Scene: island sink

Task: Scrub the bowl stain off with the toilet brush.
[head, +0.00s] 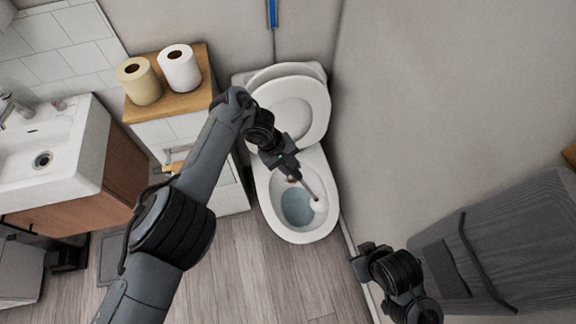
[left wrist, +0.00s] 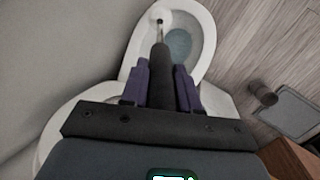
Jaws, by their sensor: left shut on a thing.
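The toilet (head: 262,196) stands against the wall with its lid raised and greyish-blue water in the bowl (head: 297,205). My left gripper (head: 292,174) is over the back of the bowl, shut on the toilet brush (head: 309,189), which slants down to the right. Its white head (head: 318,204) is inside the bowl at the right wall. In the left wrist view the dark brush handle (left wrist: 162,70) runs between the fingers (left wrist: 162,82). A small brownish patch shows beside the left fingers; I cannot tell if it is the stain. My right gripper (head: 366,258) is right of the toilet, its jaws unclear.
A cabinet (head: 232,190) with two paper rolls (head: 179,68) on its wooden top stands left of the toilet. A sink (head: 60,150) is further left. A grey bin-like box (head: 500,245) stands at right. The floor in front is clear.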

